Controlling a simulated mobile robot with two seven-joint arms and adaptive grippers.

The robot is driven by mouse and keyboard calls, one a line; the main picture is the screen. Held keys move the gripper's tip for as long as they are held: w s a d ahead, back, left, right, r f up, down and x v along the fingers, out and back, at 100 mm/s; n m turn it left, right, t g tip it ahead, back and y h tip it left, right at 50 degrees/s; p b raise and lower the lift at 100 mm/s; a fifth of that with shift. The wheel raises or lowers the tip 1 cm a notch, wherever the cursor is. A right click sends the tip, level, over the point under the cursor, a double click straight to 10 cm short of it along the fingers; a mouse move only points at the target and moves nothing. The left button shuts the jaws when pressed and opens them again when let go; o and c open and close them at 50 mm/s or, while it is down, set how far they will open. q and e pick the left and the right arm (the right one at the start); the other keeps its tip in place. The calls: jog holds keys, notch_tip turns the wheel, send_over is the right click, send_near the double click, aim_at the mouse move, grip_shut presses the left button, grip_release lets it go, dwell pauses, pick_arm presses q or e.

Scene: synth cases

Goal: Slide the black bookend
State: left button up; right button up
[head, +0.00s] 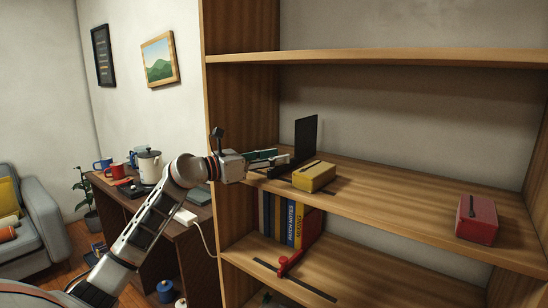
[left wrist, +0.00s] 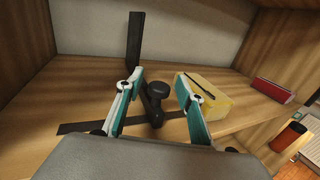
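The black bookend (head: 306,138) stands on the middle shelf with its plate upright. In the left wrist view its plate (left wrist: 134,40) rises at the back, and its round dark knob (left wrist: 156,90) is at the front. A flat black rail (left wrist: 90,126) runs along the shelf beside it. My left gripper (head: 283,157) reaches in from the left at shelf height. In the left wrist view the left gripper (left wrist: 158,78) is open, with the knob between its two teal-padded fingers; a gap shows on each side. My right gripper is not in view.
A yellow box (head: 314,177) lies just right of the bookend, close to my right-hand finger. A red box (head: 477,219) stands further right, with bare shelf between. The cabinet's left side (head: 241,100) is close to my arm.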

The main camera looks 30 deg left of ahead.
pick_arm(q)
grip_shut()
jog(key=a+b, duration=0.1)
jog(key=a, duration=0.2)
jog(key=a+b, duration=0.3)
jog(key=a, duration=0.2)
jog(key=shift+w+a+f, duration=0.2)
jog(key=shift+w+a, duration=0.1)
jog(key=shift+w, duration=0.05)
jog(key=shift+a+r, duration=0.1)
jog(key=shift+a, duration=0.1)
jog(key=shift+r, duration=0.1)
grip_release()
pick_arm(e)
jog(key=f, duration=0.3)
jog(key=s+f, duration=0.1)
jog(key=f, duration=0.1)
pick_arm(q)
jog(key=shift+s, duration=0.1)
jog(key=v, duration=1.2)
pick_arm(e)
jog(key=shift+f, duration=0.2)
